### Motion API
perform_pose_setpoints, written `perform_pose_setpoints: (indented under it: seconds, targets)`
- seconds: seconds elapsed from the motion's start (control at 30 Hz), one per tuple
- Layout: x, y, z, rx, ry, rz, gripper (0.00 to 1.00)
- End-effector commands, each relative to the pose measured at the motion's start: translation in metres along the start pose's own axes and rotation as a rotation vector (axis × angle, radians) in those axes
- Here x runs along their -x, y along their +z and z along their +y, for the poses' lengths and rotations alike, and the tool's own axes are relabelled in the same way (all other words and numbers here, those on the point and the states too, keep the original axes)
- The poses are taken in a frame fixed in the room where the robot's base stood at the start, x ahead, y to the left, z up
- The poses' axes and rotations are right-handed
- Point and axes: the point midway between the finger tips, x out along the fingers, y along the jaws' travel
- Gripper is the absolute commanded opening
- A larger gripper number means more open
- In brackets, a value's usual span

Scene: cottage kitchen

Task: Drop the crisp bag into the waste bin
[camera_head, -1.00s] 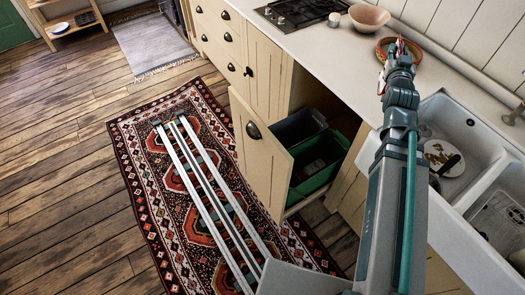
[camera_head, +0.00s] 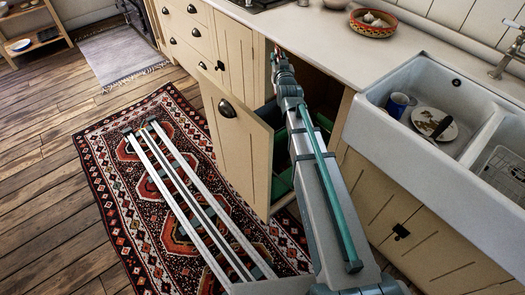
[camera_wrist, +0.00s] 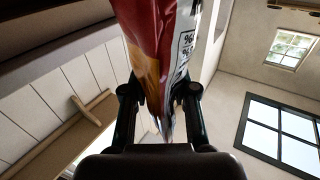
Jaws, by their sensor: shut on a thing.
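The crisp bag (camera_wrist: 158,40), red and yellow with a white printed strip, fills the upper middle of the wrist view. My gripper (camera_wrist: 160,100) is shut on its narrow end, one finger on each side. In the head view my gripper (camera_head: 277,56) is small, above the open pull-out cabinet; the bag is hardly discernible there. The green waste bin (camera_head: 283,184) sits low inside the pull-out, behind its cream door front. My arm hides most of the bin and its opening. The bag is apart from the bin.
The cream pull-out front (camera_head: 238,160) stands out over the patterned rug (camera_head: 105,185). The counter edge is right of my gripper. A red basket (camera_head: 373,30) sits on the counter. The white sink (camera_head: 372,123) holds a blue mug (camera_head: 397,105) and a plate (camera_head: 434,123).

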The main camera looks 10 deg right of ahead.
Motion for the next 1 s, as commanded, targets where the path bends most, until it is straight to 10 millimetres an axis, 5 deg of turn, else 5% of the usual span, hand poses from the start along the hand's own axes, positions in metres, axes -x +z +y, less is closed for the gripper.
perform_pose_setpoints:
  seconds: [0.03,0.1,0.5,0.7,1.0]
  targets:
    - [-0.012,0.032,0.000,0.000,0.001,-0.001,0.16]
    - [-0.023,0.059,0.000,0.000,0.003,-0.002,0.16]
    - [-0.086,0.192,0.004,0.000,0.033,0.001,0.16]
    - [-0.105,0.224,0.007,0.001,0.050,-0.001,0.16]
    - [-0.109,0.240,0.009,0.002,0.056,-0.001,0.16]
